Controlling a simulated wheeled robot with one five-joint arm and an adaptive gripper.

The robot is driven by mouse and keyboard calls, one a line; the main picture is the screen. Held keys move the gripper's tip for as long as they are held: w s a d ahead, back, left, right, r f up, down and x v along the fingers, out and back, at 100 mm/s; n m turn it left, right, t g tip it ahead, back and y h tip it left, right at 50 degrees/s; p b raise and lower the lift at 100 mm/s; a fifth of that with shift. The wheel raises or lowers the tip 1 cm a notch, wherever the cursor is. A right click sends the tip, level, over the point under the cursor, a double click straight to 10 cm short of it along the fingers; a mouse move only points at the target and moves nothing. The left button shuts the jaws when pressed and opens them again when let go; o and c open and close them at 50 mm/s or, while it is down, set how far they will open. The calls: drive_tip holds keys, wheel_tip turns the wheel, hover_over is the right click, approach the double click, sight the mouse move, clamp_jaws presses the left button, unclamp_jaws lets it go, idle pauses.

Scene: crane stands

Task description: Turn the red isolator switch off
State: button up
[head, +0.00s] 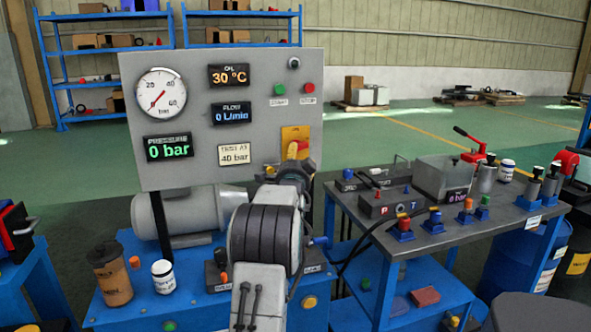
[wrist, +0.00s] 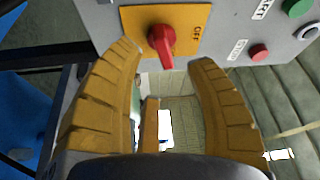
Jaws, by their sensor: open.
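The red isolator switch (wrist: 161,42) sits on a yellow plate (wrist: 190,20) in the wrist view, with an OFF label to the right of its handle. The handle's narrow end points down in that picture. The arm and fingers mostly hide the switch there. I cannot tell whether the fingers touch the handle.
The grey panel (head: 222,70) carries a gauge, displays, a green button (head: 279,89) and a red button (head: 308,88) above the switch. A brown cup (head: 110,278) and a white jar (head: 163,276) stand lower left. A cluttered workbench (head: 450,235) stands right.

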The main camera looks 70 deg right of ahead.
drive_tip(key=shift+v, duration=2.75)
